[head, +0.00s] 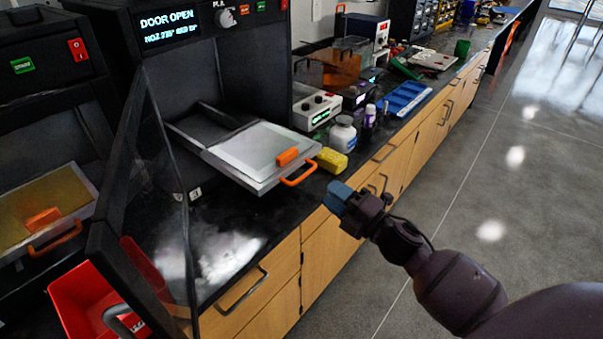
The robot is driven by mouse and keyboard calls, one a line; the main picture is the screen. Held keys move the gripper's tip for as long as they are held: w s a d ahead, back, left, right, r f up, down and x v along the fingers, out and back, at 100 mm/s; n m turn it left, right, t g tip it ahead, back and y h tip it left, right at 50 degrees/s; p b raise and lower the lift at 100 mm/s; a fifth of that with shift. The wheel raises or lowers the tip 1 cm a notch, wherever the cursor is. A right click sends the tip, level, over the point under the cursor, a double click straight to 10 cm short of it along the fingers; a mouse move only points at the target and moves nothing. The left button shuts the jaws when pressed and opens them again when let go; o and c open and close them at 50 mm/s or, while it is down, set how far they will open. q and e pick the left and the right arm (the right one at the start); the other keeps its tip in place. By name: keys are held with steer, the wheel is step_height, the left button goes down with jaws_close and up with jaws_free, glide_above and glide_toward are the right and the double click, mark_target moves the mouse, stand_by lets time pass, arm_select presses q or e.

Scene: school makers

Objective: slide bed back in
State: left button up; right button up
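The print bed (235,150) is a pale plate on a metal tray that sticks out of the front of the open black printer (215,85). An orange handle (300,176) is on its front edge, and a small orange block (288,157) lies on the plate near it. The printer's display reads "DOOR OPEN", and its clear door (150,190) stands swung open to the left. My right gripper (338,196), with blue fingertips, is in front of the counter edge, right of and below the handle, and apart from it. Whether its fingers are parted is unclear. My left gripper is out of view.
A yellow sponge-like block (331,160) lies just right of the handle, with a white jar (343,134) behind it. A second printer (45,150) stands at left, and a red bin (85,300) is at lower left. The counter before the bed is clear.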

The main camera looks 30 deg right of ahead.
mark_target(305, 173)
steer(key=x, duration=0.8)
steer(key=shift+w+a, duration=0.1)
steer(key=shift+w, duration=0.2)
steer(key=shift+c, duration=0.5)
jaws_close()
